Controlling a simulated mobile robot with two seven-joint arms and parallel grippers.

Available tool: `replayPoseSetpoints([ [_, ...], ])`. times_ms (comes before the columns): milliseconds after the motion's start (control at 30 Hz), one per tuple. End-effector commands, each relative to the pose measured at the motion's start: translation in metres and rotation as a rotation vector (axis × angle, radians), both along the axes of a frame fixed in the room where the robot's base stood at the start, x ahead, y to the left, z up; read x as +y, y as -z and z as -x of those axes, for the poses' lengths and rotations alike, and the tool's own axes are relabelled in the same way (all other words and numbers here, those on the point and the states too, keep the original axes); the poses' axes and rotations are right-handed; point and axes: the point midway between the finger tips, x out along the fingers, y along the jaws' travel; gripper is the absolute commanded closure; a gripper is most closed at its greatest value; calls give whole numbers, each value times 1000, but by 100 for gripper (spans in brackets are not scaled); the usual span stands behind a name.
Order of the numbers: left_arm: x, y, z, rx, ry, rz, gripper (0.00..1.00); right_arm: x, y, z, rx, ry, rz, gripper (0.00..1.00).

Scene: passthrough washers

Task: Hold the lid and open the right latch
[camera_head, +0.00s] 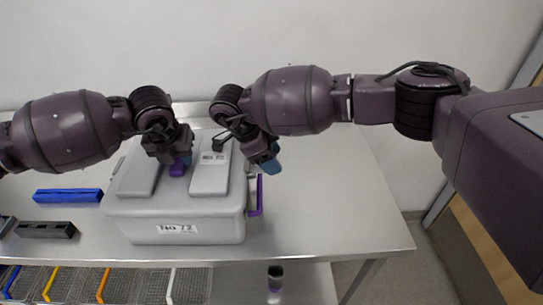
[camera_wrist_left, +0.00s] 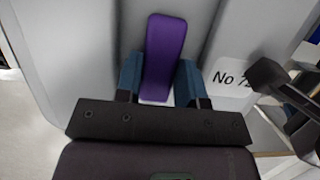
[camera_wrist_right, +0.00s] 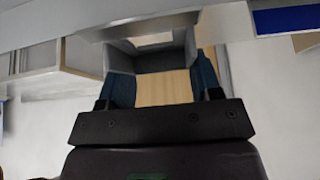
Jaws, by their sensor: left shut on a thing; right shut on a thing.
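The grey box (camera_head: 180,229), labelled No 72, stands on the table with its grey lid (camera_head: 209,179) on top. A purple handle (camera_wrist_left: 163,58) sits on the lid. My left gripper (camera_head: 179,162) is shut on this handle, one blue finger at each side in the left wrist view (camera_wrist_left: 158,85). The purple right latch (camera_head: 259,195) stands out from the box's right side. My right gripper (camera_head: 272,164) is beside the lid's right edge, just above the latch. Its fingers (camera_wrist_right: 163,82) flank a grey framed part in the right wrist view; what they grip is unclear.
A blue block (camera_head: 68,195) and a black block (camera_head: 46,230) lie left of the box. Wire baskets (camera_head: 120,285) and a dark cup (camera_head: 275,278) are on the lower shelf. The table right of the box is clear (camera_head: 340,220).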

Motion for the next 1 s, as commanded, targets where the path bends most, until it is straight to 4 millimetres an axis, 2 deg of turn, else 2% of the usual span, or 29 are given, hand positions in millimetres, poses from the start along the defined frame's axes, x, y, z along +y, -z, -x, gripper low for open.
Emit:
replayPoseSetpoints([
  [33,-2,-2,0,-3,3,4,100,1,0,0,0,-1,-2,84],
  [67,-2,-2,0,-3,3,4,100,1,0,0,0,-1,-2,38],
  [200,-2,-2,0,-3,3,3,100,1,0,0,0,-1,-2,17],
  [467,-1,-2,0,-3,2,3,100,0,0,0,0,0,-2,15],
  [633,-1,-2,-1,-3,1,2,100,5,-8,-1,-1,-1,-3,15],
  [767,-1,-2,-1,-3,1,2,100,14,-24,-1,-3,-2,-2,15],
  [1000,0,-2,-1,-3,0,1,100,38,-65,-2,-3,-2,-3,15],
])
